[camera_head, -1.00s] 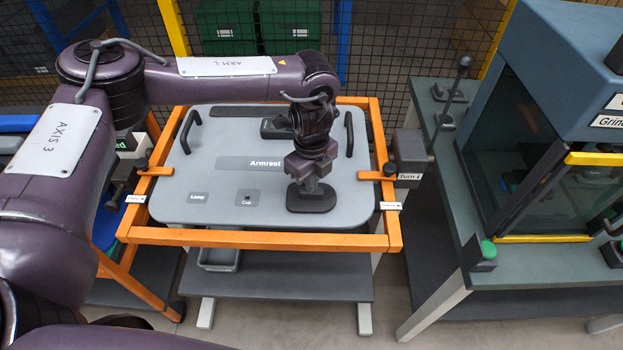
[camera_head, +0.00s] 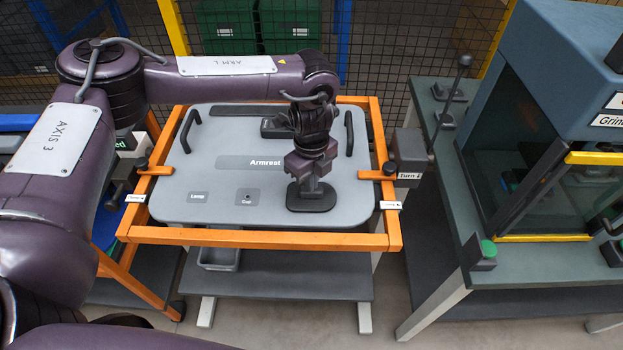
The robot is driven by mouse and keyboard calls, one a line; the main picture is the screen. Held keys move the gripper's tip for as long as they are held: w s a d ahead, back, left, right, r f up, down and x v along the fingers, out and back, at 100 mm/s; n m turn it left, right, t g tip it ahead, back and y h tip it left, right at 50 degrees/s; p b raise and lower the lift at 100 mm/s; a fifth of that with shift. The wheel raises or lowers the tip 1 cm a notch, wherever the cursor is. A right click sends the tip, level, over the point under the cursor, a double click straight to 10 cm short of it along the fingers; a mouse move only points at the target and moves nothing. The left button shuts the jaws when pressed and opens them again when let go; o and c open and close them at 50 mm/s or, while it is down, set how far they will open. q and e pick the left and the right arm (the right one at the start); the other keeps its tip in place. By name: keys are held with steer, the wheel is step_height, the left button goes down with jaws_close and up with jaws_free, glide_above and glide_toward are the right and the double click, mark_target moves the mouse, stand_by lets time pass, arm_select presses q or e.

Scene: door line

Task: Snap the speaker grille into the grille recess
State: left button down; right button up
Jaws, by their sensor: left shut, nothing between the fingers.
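The speaker grille (camera_head: 312,207) is a dark plate with rounded corners at the lower right of the grey door panel (camera_head: 215,212). It lies about flat on the panel; the recess under it is hidden, so I cannot tell whether it is fully seated. My left gripper (camera_head: 311,185) points down onto the grille's middle, shut, with nothing between its fingers. Its tips seem to touch the grille. My right gripper is out of view.
An orange frame (camera_head: 258,239) holds the panel, with black handles (camera_head: 190,131) (camera_head: 348,133) at left and right. Labelled areas for armrest, lamp and cup are bare. A dark piece (camera_head: 272,129) lies behind my gripper. A machine bench (camera_head: 520,265) stands right.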

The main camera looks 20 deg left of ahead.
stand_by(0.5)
arm_select(q)
steer(key=shift+s+f, duration=0.1)
steer(key=shift+f, duration=0.25)
stand_by(0.3)
step_height(320, 180, up, 7)
steer(key=p, duration=0.5)
steer(key=shift+r, duration=0.1)
stand_by(0.3)
step_height(320, 180, up, 8)
steer(key=b, duration=0.1)
stand_by(0.3)
stand_by(0.6)
